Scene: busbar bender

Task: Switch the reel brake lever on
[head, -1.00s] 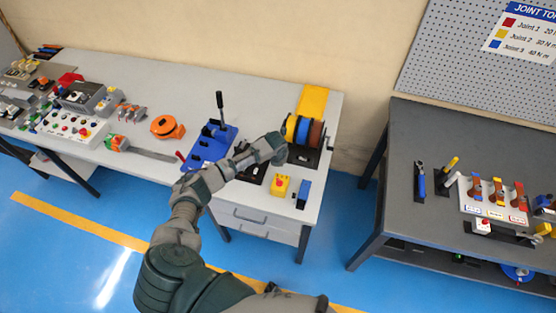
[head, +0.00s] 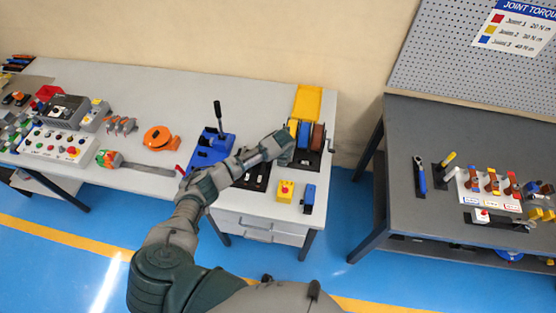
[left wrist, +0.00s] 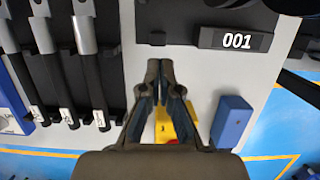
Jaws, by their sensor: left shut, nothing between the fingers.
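The reel stand (head: 314,158) with yellow, blue and brown reels (head: 304,134) stands at the right end of the pale workbench. A thin dark lever or crank (head: 332,148) sticks out at its right side; I cannot tell whether this is the reel brake lever or how it is set. My left gripper (head: 286,140) is in front of the reels and hides part of them. My right gripper is not in view.
Black levers with silver sleeves (left wrist: 86,60) lie left of the gripper. A yellow box with a red button (head: 285,190) and a blue block (head: 308,198) stand near the bench front. A blue bender (head: 212,148) with an upright black handle stands left of my forearm.

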